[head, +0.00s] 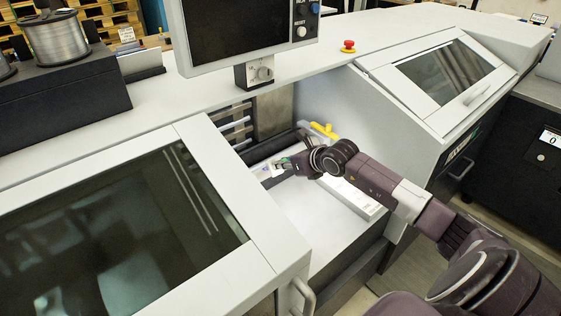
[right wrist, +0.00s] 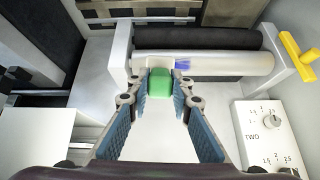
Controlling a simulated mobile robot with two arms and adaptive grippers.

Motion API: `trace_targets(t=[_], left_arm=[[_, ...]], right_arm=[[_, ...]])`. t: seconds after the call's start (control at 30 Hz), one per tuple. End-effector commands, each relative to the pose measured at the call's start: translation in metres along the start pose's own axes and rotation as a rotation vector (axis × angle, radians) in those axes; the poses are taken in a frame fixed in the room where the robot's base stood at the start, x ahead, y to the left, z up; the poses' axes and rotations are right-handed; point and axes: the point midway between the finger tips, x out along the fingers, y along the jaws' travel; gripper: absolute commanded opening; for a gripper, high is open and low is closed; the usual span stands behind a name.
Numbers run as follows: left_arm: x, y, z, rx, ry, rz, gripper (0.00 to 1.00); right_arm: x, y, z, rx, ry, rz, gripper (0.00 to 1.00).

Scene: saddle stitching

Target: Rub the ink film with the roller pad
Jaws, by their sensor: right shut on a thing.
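My right gripper (head: 280,166) reaches into the open bay of the machine. In the right wrist view its blue-padded fingers (right wrist: 160,88) are shut on a green block (right wrist: 160,82), which I take for the roller pad's grip. A pale part at the block's far end meets a light, shiny roller (right wrist: 225,62) in the picture; whether it touches cannot be told. A blue-violet ink patch (right wrist: 183,65) shows on this roller just right of the pad. A black roller (right wrist: 205,38) lies behind. My left gripper is not in view.
A yellow handle (head: 323,130) stands right of the rollers. A white box with knobs (right wrist: 268,138) is at the right of the bay. Machine covers (head: 110,230) flank the bay on the left and right (head: 440,75). A screen (head: 245,30) hangs above.

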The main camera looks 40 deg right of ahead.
Motion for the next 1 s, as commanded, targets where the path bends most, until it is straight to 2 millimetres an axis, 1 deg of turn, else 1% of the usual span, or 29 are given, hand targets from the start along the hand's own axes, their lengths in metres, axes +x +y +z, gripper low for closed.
trace_targets(t=[0.47,0.57,0.67,1.0], left_arm=[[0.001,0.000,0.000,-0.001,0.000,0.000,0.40],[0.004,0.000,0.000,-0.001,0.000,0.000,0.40],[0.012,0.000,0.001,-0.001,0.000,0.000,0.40],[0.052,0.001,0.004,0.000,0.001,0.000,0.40]], right_arm=[[0.000,0.000,0.000,0.000,-0.001,0.000,0.00],[0.003,0.000,-0.001,0.001,-0.002,0.000,0.00],[0.010,0.000,-0.004,0.002,-0.002,0.000,0.00],[0.047,0.000,-0.010,0.002,-0.007,0.003,0.00]])
